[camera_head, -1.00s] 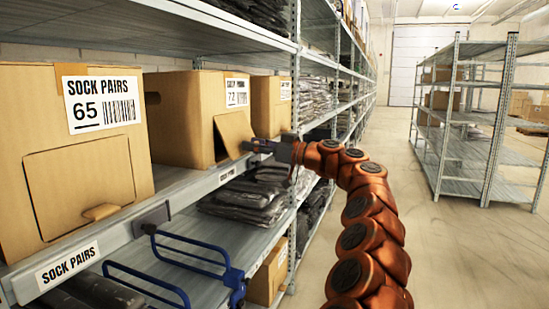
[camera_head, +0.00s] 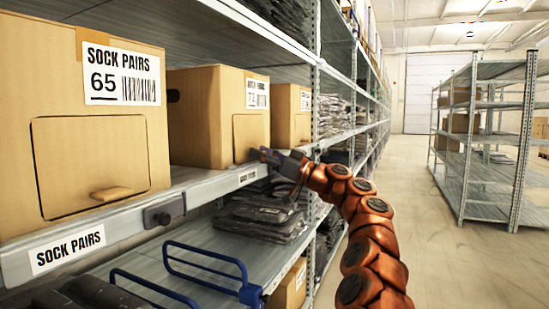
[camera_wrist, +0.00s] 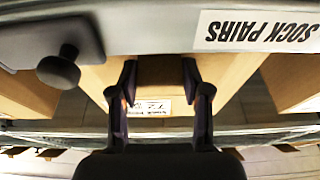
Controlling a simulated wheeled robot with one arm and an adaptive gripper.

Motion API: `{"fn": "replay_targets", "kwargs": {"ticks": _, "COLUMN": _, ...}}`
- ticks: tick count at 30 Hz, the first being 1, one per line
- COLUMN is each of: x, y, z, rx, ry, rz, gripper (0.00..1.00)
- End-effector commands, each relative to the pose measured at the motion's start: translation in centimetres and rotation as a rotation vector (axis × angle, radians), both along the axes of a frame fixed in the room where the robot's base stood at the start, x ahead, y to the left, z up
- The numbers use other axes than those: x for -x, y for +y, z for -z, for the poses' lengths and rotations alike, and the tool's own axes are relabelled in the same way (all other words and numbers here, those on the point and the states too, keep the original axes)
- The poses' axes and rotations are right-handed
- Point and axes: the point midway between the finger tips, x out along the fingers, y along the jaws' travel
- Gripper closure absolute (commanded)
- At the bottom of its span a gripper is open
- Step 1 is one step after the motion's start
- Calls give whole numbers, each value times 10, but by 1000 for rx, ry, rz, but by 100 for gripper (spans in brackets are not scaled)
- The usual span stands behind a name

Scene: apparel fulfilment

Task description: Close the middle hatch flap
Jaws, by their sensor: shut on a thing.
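The middle box (camera_head: 200,118) is brown cardboard with a white label reading 72, on the shelf behind box 65. Its hatch flap (camera_head: 250,135) stands upright, looking about flush with the box front. My gripper (camera_head: 262,155) is at the flap's lower right edge, against the shelf lip. In the wrist view, my gripper's two dark fingers (camera_wrist: 159,75) are on either side of a brown piece (camera_wrist: 160,68), which looks like the flap's tab. The box's label (camera_wrist: 150,107) shows behind them. The exact contact is hard to see.
Box 65 (camera_head: 65,80) stands nearer on the left with its flap (camera_head: 92,150) shut. A third box (camera_head: 288,112) stands beyond. A dark knob (camera_wrist: 57,70) juts from the shelf front. A blue frame (camera_head: 205,260) lies below. The aisle (camera_head: 425,240) on the right is clear.

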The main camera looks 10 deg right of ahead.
Motion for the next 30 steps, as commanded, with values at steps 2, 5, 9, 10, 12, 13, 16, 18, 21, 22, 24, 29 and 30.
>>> {"fn": "replay_targets", "kwargs": {"ticks": 2, "x": -3, "y": 9, "z": 10, "rx": 12, "ry": 12, "rz": -10, "gripper": 100}}
{"fn": "replay_targets", "kwargs": {"ticks": 5, "x": -4, "y": 12, "z": 11, "rx": 13, "ry": 13, "rz": -14, "gripper": 100}}
{"fn": "replay_targets", "kwargs": {"ticks": 9, "x": -4, "y": 14, "z": 11, "rx": 12, "ry": 14, "rz": -16, "gripper": 100}}
{"fn": "replay_targets", "kwargs": {"ticks": 10, "x": -4, "y": 14, "z": 11, "rx": 12, "ry": 14, "rz": -17, "gripper": 100}}
{"fn": "replay_targets", "kwargs": {"ticks": 12, "x": -4, "y": 14, "z": 11, "rx": 11, "ry": 15, "rz": -17, "gripper": 100}}
{"fn": "replay_targets", "kwargs": {"ticks": 13, "x": -4, "y": 14, "z": 11, "rx": 11, "ry": 15, "rz": -17, "gripper": 100}}
{"fn": "replay_targets", "kwargs": {"ticks": 16, "x": -4, "y": 14, "z": 12, "rx": 12, "ry": 16, "rz": -19, "gripper": 100}}
{"fn": "replay_targets", "kwargs": {"ticks": 18, "x": -4, "y": 15, "z": 12, "rx": 12, "ry": 16, "rz": -19, "gripper": 51}}
{"fn": "replay_targets", "kwargs": {"ticks": 21, "x": -4, "y": 14, "z": 11, "rx": 10, "ry": 14, "rz": -17, "gripper": 41}}
{"fn": "replay_targets", "kwargs": {"ticks": 22, "x": -4, "y": 13, "z": 10, "rx": 9, "ry": 13, "rz": -16, "gripper": 38}}
{"fn": "replay_targets", "kwargs": {"ticks": 24, "x": -3, "y": 11, "z": 9, "rx": 8, "ry": 11, "rz": -14, "gripper": 30}}
{"fn": "replay_targets", "kwargs": {"ticks": 29, "x": -3, "y": 10, "z": 7, "rx": 6, "ry": 8, "rz": -11, "gripper": 27}}
{"fn": "replay_targets", "kwargs": {"ticks": 30, "x": -3, "y": 10, "z": 6, "rx": 6, "ry": 8, "rz": -11, "gripper": 27}}
